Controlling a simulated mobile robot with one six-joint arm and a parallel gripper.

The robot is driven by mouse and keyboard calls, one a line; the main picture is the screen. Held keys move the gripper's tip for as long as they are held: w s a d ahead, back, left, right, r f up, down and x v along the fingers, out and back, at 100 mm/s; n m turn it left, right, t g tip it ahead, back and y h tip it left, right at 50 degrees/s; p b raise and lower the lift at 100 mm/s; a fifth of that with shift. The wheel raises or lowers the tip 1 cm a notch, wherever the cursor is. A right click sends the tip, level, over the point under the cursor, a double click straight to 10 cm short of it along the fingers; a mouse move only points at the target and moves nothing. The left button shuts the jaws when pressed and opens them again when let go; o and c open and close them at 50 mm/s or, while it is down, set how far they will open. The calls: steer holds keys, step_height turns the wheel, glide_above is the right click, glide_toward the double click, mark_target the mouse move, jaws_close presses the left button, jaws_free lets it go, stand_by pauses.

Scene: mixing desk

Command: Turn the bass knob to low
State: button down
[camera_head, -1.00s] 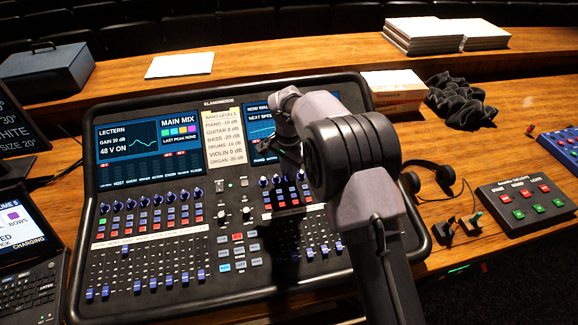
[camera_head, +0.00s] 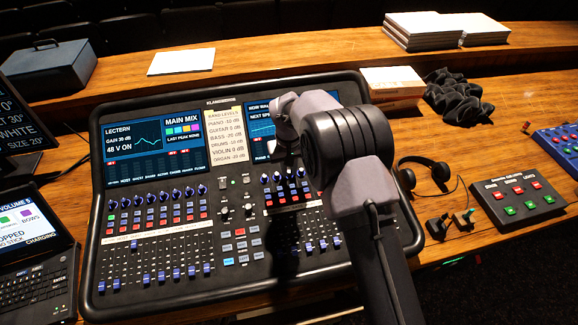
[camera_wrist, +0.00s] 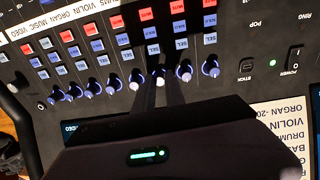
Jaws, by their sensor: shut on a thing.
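My gripper (camera_wrist: 161,82) points down at the mixing console (camera_head: 97,230), and its two dark fingers close around one knob (camera_wrist: 160,73) in a row of blue-ringed knobs with pale caps. The fingers partly cover that knob, and its label is not readable, so I cannot tell by name which channel it is. Neighbouring knobs stand on both sides, such as one just to the right (camera_wrist: 185,72).
A card of band levels (camera_head: 222,135) lies between the two console screens; its bass line appears to read -20 dB. Black headphones (camera_head: 437,172) and a small button box (camera_head: 519,202) lie to the right. A laptop (camera_head: 40,270) stands at the left.

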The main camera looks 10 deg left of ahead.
mark_target(290, 183)
steer(key=n+p, duration=0.1)
steer(key=n, duration=0.4)
steer(key=shift+n+p, duration=0.75)
steer(key=shift+n, duration=1.65)
steer(key=c, duration=1.4)
jaws_free()
steer(key=r+p, duration=0.1)
steer(key=r, duration=0.4)
steer(key=s+r+p, duration=0.1)
steer(key=r, duration=0.5)
steer(key=s+r+p, duration=0.1)
steer(key=r, duration=0.5)
steer(key=shift+s+d+r, duration=0.15)
steer(key=shift+s+d, duration=0.05)
steer(key=shift+d, duration=0.2)
